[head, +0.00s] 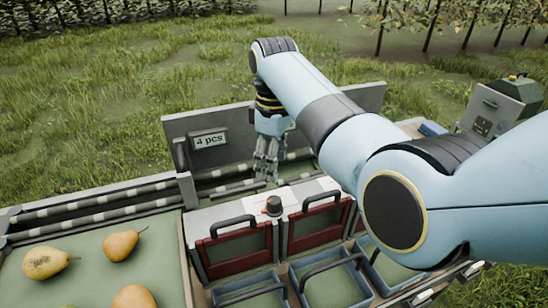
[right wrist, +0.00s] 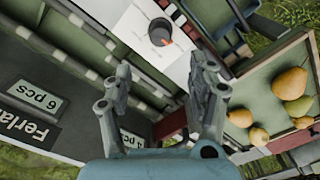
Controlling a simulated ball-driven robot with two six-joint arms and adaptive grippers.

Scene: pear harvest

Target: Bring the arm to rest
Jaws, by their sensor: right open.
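My right arm reaches in from the right in the head view. Its gripper (head: 266,172) hangs fingers down by the grey panel (head: 350,101) with the "4 pcs" label (head: 209,140). In the right wrist view the same gripper (right wrist: 163,68) has its two fingers spread apart with nothing between them. A white control plate with a dark round knob (right wrist: 160,32) lies beyond the fingertips. My left gripper is not in view.
Several pears (head: 121,244) lie on a green tray (head: 85,288) at left. Red-framed flaps (head: 238,253) and blue-grey bins (head: 331,285) stand in front of the gripper. Roller lanes (head: 100,207) run at left. A grey box (head: 497,108) stands at right. Grass lies behind.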

